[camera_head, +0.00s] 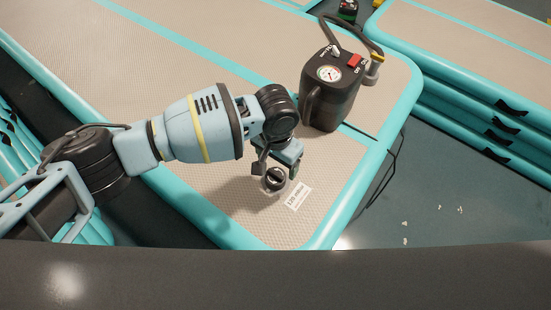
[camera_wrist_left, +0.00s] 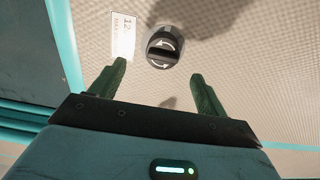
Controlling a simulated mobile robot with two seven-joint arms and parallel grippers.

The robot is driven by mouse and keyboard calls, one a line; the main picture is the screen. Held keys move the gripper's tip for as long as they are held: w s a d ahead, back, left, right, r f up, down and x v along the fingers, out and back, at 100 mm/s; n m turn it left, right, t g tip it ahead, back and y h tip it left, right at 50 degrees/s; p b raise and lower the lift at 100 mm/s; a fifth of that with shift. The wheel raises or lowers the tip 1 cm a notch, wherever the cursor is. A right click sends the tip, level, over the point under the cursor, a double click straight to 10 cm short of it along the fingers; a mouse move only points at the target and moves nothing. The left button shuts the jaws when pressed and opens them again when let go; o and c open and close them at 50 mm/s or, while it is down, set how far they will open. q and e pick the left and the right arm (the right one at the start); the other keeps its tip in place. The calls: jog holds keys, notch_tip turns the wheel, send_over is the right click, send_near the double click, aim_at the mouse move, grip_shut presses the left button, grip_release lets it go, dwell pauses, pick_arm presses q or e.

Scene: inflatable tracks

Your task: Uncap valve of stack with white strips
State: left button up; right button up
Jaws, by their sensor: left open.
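The valve cap (camera_head: 275,179) is a round black knob set in the beige top of the near inflatable track (camera_head: 230,196), close to its front corner. In the left wrist view the cap (camera_wrist_left: 163,47) has a raised bar and white curved arrows, and lies just beyond and between my fingertips. My left gripper (camera_head: 275,166) is open and empty above the cap, pointing down; it also shows in the left wrist view (camera_wrist_left: 159,72). I cannot tell its exact height above the cap. White strips on the track's side are not seen. My right gripper is not in view.
A white label (camera_head: 298,196) lies beside the cap. A black electric pump (camera_head: 331,92) with a gauge, red switch and hose stands on the track behind my gripper. Another track stack (camera_head: 460,75) with black handles is at right. Grey floor with small debris lies between.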

aim_at(275, 173)
pick_arm(q)
jog(key=shift+w+a+r, duration=0.1)
jog(key=shift+w+a, duration=0.05)
notch_tip(275, 173, down, 6)
jog(key=shift+f+b, duration=0.15)
jog(key=shift+b, duration=0.45)
jog(key=shift+f, duration=0.8)
